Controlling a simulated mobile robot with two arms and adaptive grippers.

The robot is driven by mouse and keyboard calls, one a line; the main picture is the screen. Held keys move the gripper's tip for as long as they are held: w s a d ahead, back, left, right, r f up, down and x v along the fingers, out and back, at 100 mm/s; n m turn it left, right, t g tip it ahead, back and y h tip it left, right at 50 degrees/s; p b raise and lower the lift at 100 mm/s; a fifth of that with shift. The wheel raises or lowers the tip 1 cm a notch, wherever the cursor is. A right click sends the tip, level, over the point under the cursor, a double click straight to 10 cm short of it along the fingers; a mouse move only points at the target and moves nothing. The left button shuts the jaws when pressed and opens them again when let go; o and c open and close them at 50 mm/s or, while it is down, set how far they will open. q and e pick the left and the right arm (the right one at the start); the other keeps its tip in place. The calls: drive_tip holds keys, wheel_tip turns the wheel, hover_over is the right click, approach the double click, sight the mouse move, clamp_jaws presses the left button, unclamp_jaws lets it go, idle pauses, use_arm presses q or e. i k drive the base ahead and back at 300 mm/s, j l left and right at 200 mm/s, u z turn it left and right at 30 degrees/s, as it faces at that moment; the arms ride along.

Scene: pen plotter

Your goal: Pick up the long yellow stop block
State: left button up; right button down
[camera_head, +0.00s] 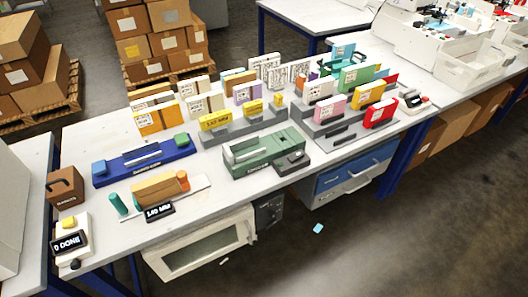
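The longest of the yellow blocks (216,120) stands on a grey rack (228,133) in the middle of the white table, with dark lettering on its front. To its right on the same rack are a shorter yellow block (254,107) and a very small yellow one (278,100). An orange-yellow block (155,189) lies on a white plate (196,186) at the front left, behind a black sign (160,211) that seems to read 140 MM. Neither of my grippers is in view.
A green machine (262,150) sits in front of the rack. A blue fixture (143,163) is to the left. Several colored boxes stand behind and to the right, including a red one (381,112). A counter reading 0 DONE (70,243) is at the left end.

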sight(218, 119)
drive_tip(key=i+l+u, duration=0.6)
drive_tip(key=i+l, duration=0.15)
drive_tip(key=l, duration=0.3)
